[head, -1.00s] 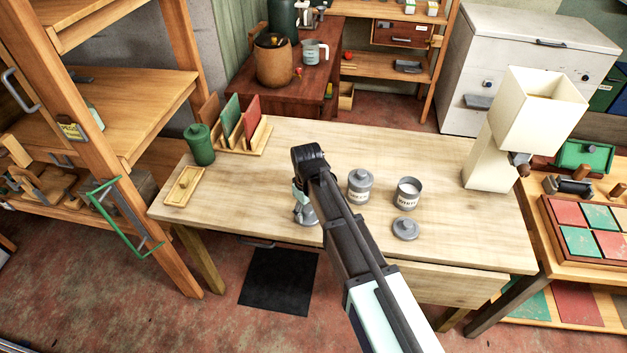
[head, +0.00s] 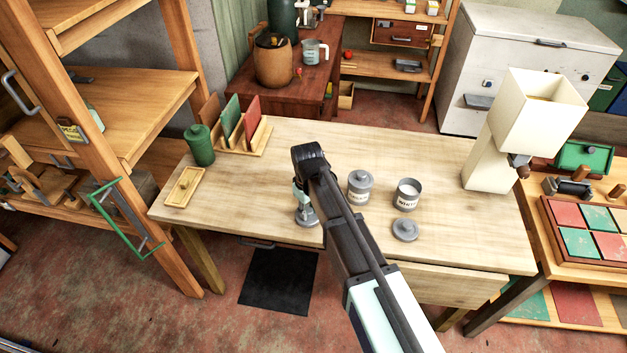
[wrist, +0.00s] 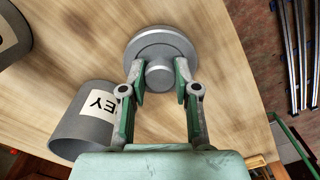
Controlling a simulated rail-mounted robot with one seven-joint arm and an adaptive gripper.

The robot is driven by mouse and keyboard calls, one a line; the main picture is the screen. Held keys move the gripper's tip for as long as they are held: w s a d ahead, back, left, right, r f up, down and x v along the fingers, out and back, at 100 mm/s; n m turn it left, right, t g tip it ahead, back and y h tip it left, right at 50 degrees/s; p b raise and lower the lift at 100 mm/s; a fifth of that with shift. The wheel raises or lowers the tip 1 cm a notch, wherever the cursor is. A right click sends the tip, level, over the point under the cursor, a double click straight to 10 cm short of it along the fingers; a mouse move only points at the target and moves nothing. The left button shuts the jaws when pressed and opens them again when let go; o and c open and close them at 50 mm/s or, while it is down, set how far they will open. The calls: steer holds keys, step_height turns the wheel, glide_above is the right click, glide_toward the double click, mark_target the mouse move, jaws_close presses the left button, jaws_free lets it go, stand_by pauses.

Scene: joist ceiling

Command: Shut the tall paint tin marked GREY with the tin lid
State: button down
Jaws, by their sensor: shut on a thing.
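The tin lid (wrist: 160,45) is a round grey disc with a raised knob. In the wrist view my gripper (wrist: 160,78) is shut on the knob, one finger on each side. In the head view the lid (head: 307,219) is under my gripper (head: 303,198), near the table's front edge; I cannot tell whether it touches the wood. The grey tin (wrist: 82,128), its label reading "EY" upside down, stands beside the lid at lower left in the wrist view. In the head view my arm appears to hide it.
A lidded tin (head: 360,188), an open tin marked WHITE (head: 408,194) and a loose grey lid (head: 405,230) are right of my arm on the table (head: 450,160). A green canister (head: 201,146), a wooden tray (head: 184,187) and a panel rack (head: 240,139) are left. The table's middle back is clear.

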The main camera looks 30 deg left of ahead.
steer(key=shift+r+p, duration=0.55)
steer(key=shift+r, duration=0.7)
steer(key=shift+r+p, duration=1.55)
steer(key=shift+r, duration=0.95)
steer(key=shift+a, duration=0.1)
